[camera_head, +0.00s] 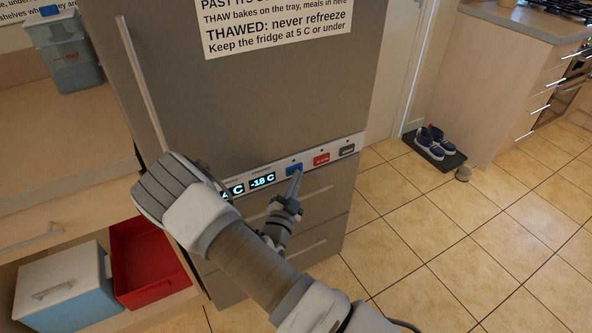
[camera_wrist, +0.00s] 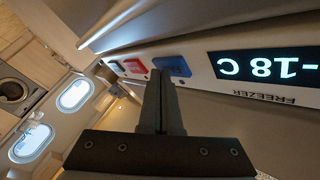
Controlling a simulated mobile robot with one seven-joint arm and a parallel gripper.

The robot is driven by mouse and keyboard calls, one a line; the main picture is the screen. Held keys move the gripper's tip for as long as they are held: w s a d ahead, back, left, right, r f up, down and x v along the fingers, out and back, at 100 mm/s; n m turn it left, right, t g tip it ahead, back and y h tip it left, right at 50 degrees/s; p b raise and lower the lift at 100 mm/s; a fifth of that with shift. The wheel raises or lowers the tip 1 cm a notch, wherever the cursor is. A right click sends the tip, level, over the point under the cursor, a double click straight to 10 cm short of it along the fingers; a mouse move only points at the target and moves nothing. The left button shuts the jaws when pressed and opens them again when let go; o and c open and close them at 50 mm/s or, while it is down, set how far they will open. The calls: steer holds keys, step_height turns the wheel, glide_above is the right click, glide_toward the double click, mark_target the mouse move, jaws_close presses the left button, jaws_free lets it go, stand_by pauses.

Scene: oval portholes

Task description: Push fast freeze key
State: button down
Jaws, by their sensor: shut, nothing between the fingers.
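The grey fridge-freezer has a white control strip (camera_head: 276,180) with a blue key (camera_head: 292,169), a red key (camera_head: 321,159) and a dark grey key (camera_head: 347,150). The blue key's lettering is too small to read; it sits beside the freezer display (camera_head: 262,180), which reads -18 C. My gripper (camera_head: 298,174) is shut and empty, its tips at the lower edge of the blue key.
A vertical door handle (camera_head: 142,85) runs up the upper door's left side. Freezer drawers with bar handles lie below the strip. A red bin (camera_head: 150,262) and a cool box (camera_head: 62,290) stand lower left. Shoes on a mat (camera_head: 434,150) lie right; the tiled floor between is clear.

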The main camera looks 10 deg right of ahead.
steer(key=shift+s, duration=0.1)
stand_by(0.5)
steer(key=shift+s+d+p, duration=0.1)
steer(key=shift+s+p, duration=0.25)
steer(key=shift+p, duration=0.15)
steer(key=shift+s, duration=0.1)
steer(key=s, duration=0.1)
steer(key=s+d+p, duration=0.1)
steer(key=s, duration=0.1)
steer(key=s+d, duration=0.1)
steer(key=s, duration=0.1)
steer(key=shift+s+p, duration=0.25)
steer(key=shift+p, duration=0.15)
